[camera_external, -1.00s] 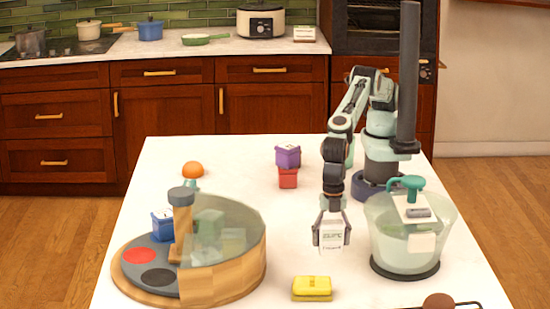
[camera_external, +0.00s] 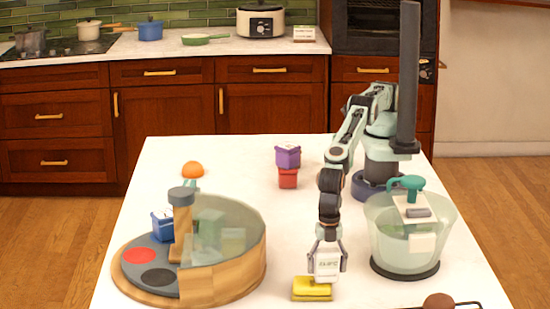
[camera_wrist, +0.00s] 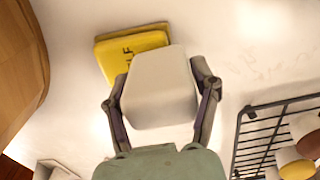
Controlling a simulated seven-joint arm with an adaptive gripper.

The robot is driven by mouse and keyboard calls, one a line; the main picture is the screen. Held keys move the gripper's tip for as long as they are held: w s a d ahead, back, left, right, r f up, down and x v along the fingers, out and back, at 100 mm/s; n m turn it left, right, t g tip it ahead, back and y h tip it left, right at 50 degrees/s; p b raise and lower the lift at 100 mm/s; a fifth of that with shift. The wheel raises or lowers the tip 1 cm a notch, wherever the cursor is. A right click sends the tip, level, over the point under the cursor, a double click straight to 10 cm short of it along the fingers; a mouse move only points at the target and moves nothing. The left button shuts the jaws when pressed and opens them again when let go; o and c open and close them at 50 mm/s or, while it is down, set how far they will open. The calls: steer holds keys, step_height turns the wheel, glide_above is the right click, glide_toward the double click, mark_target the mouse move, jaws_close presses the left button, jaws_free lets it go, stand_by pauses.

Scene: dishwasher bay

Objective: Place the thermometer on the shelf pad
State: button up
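The thermometer appears to be the white block with dark print (camera_external: 327,263) in my gripper (camera_external: 328,266). The print is too small to read surely. My gripper's fingers press on both sides of the block, which shows pale grey in the wrist view (camera_wrist: 160,88). The shelf pad appears to be the yellow slab (camera_external: 311,290) at the front of the white table.
A round wooden stand with a glass wall (camera_external: 222,278) is left of the pad. A clear bowl with a teal-handled thing (camera_external: 400,245) stands right. A black wire rack (camera_wrist: 255,135) lies at the front right. Purple and red blocks (camera_external: 288,165) stand farther back.

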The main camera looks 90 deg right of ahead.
steer(key=shift+o, duration=1.1)
steer(key=shift+r, duration=0.15)
